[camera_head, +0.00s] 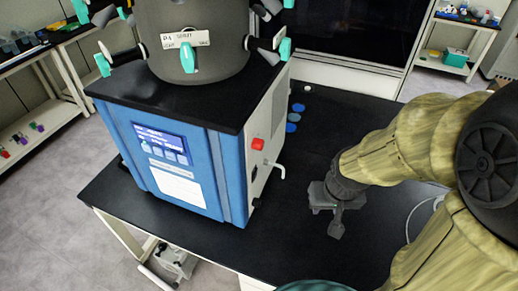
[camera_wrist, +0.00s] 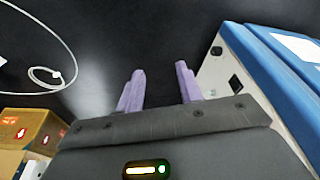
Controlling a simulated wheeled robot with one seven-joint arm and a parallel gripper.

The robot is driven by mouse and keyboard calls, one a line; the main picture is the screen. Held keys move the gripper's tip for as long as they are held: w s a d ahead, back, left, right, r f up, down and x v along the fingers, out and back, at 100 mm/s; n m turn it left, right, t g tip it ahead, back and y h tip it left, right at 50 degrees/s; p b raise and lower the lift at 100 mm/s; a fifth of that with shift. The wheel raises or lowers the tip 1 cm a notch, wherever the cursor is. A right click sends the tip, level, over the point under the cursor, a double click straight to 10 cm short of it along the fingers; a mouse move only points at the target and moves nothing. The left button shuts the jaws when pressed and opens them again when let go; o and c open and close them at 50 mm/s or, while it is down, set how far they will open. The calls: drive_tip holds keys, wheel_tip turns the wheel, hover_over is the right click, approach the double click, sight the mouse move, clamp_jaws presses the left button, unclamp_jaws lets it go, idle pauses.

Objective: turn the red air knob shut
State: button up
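A small red knob-like part (camera_head: 258,144) sits on the light side panel of the blue freeze dryer (camera_head: 180,165), in the head view. A white bent spout or lever (camera_head: 276,168) sticks out just below it. My gripper (camera_head: 336,226) is to the right of the panel, low over the black bench, apart from the red part. In the wrist view my gripper (camera_wrist: 160,75) shows two purple fingers spread apart with nothing between them. The freeze dryer's side (camera_wrist: 225,70) is at right there, with a black round fitting and a socket. The red part is not visible in that view.
The black bench top (camera_head: 300,240) is mostly clear around my gripper. Several blue discs (camera_head: 292,127) lie behind the machine's side. A white cable (camera_wrist: 50,75) curls at left in the wrist view, above cardboard boxes (camera_wrist: 30,128). The drying chamber (camera_head: 195,60) stands on top.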

drive_tip(key=o, duration=0.3)
drive_tip(key=shift+w+d, duration=0.1)
drive_tip(key=shift+w, duration=0.05)
drive_tip(key=shift+o, duration=0.2)
drive_tip(key=w+d+r+n+t+y+b, duration=0.1)
drive_tip(key=w+d+n+t+y+b, duration=0.3)
drive_tip(key=w, duration=0.6)
drive_tip(key=w+a+n+t+y+b, duration=0.1)
drive_tip(key=w+n+t+y, duration=0.3)
drive_tip(key=w, duration=0.6)
drive_tip(key=s+n+g+y+b, duration=0.1)
drive_tip(key=s+n+g+y, duration=0.2)
drive_tip(key=s+y, duration=0.5)
drive_tip(key=shift+a+r+n+g+y+b, duration=0.25)
drive_tip(key=shift+a+n+g+y+b, duration=0.2)
drive_tip(key=shift+g, duration=0.25)
